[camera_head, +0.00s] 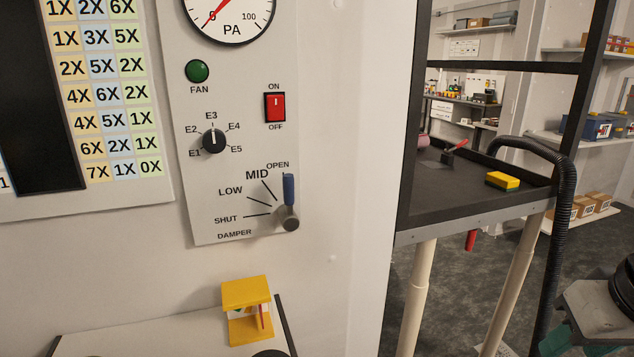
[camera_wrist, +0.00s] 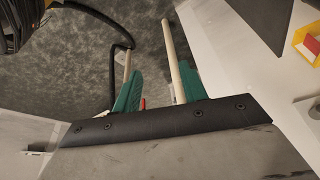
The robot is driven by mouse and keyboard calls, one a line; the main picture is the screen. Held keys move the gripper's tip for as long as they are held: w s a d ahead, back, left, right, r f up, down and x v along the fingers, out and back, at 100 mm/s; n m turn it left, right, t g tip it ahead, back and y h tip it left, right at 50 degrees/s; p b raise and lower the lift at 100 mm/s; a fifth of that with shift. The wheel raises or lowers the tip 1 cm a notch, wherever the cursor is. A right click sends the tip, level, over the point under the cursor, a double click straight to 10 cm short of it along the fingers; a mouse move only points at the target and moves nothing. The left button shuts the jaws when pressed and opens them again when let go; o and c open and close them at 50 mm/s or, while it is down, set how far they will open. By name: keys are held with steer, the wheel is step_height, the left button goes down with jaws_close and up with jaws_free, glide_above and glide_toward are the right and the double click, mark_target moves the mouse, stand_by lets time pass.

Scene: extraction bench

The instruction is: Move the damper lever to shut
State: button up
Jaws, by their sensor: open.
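The damper lever (camera_head: 289,188) has a blue handle on a grey pivot at the lower right of the white control panel (camera_head: 237,190), in the head view. The handle points straight up, at the OPEN mark. The MID, LOW and SHUT marks fan out to its left, with SHUT lowest. My gripper (camera_wrist: 157,82) shows in the wrist view as two green fingers spread apart with nothing between them. It is away from the lever, facing the floor and the bench legs. The lever is not in the wrist view.
The panel also bears a gauge, green FAN button (camera_head: 197,71), selector knob (camera_head: 213,141) and red switch (camera_head: 275,107). A yellow holder (camera_head: 247,309) stands below. To the right is a dark bench (camera_head: 440,205) with a yellow sponge (camera_head: 503,181) and a black hose (camera_head: 567,200).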

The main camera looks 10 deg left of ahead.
steer(key=w+a+r+n+t+y, duration=0.1)
steer(key=w+a+n+t+y, duration=0.15)
steer(key=w+a, duration=0.65)
steer(key=n+t+y, duration=0.5)
steer(key=t+y, duration=0.2)
steer(key=y, duration=0.2)
glide_toward(292, 188)
steer(key=x, duration=1.1)
steer(key=shift+w+a, duration=0.1)
steer(key=shift+a, duration=0.05)
jaws_close()
